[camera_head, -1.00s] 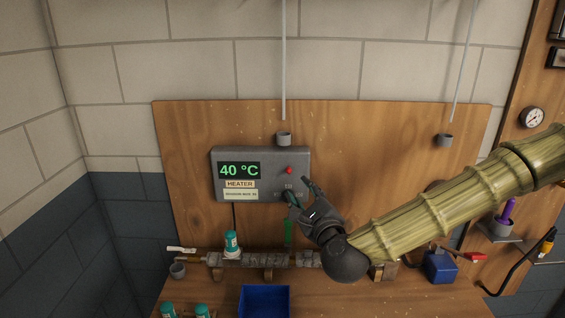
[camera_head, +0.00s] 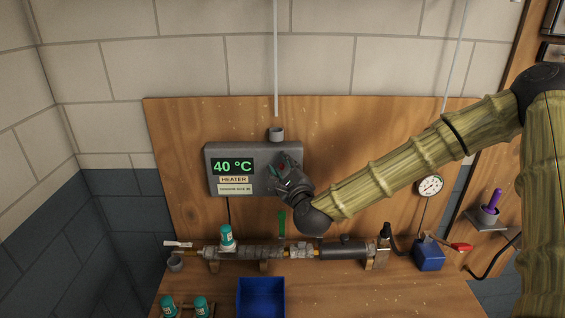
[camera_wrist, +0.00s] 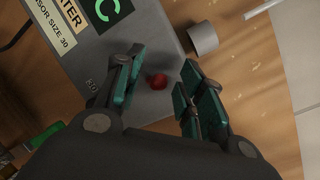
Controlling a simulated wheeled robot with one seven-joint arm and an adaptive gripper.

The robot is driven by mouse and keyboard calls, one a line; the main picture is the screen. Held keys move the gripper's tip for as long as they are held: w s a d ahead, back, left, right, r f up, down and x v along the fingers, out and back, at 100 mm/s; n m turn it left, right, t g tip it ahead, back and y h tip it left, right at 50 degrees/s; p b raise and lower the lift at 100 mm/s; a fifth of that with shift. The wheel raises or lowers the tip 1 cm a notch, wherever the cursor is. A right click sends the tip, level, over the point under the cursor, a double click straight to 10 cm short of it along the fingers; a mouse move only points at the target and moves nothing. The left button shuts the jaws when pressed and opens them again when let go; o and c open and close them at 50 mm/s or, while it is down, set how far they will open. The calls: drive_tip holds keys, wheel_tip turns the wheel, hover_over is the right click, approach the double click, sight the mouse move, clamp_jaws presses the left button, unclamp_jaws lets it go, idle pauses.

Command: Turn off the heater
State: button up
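The heater (camera_head: 214,152) is a grey box on the wooden board, with a green "40 °C" display and a "HEATER" label. It also shows in the wrist view (camera_wrist: 115,45). In the wrist view, a red button (camera_wrist: 157,81) on the heater's face sits between my gripper's fingertips (camera_wrist: 158,85). The fingers are apart, with teal pads, and nothing is held between them. In the head view, my gripper (camera_head: 283,170) is in front of the heater's right part and covers much of it. I cannot tell whether the fingers touch the heater.
A grey cup-shaped fitting (camera_head: 276,134) is just above the heater. A pipe (camera_head: 345,251) runs along the board below, with a teal-capped canister (camera_head: 226,238) on it. A blue bin (camera_head: 262,284) stands on the bench. A gauge (camera_head: 431,185) hangs at the right.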

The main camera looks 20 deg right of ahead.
drive_tip(key=shift+w+f, duration=0.1)
drive_tip(key=shift+w, duration=0.2)
drive_tip(key=shift+d, duration=0.1)
